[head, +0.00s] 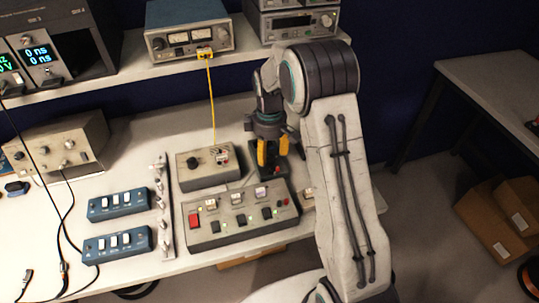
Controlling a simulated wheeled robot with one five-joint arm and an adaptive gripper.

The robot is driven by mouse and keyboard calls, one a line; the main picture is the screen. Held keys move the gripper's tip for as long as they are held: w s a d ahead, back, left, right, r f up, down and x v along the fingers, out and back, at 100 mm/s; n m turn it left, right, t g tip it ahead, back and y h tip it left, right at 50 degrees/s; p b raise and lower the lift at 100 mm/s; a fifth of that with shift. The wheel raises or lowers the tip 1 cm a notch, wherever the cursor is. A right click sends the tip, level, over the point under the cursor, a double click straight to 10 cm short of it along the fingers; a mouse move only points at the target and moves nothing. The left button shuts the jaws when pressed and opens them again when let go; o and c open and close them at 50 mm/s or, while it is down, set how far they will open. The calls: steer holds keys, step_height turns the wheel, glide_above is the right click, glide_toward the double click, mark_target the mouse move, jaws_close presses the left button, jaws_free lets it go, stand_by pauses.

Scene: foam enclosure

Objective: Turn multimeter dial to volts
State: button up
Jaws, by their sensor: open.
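My gripper (272,152) points down with its two yellow-tipped fingers apart, over the bench right of centre. A dark, upright object (269,172) stands just below and between the fingers; it is partly hidden, and I cannot tell whether they touch it. To its left is a grey box (205,181) with a round black knob (193,162) and a small connector on top. I cannot tell which of these is the multimeter, and no dial markings are readable.
A grey panel (232,233) with a red switch and several buttons stands in front. Blue switch boxes (117,204) and a beige instrument (57,144) stand left. A yellow cable (211,100) hangs from the shelf meter (189,30). Boxes (500,218) lie on the floor at right.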

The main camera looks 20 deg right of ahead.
steer(key=shift+f, duration=1.3)
steer(key=shift+o, duration=0.2)
jaws_close()
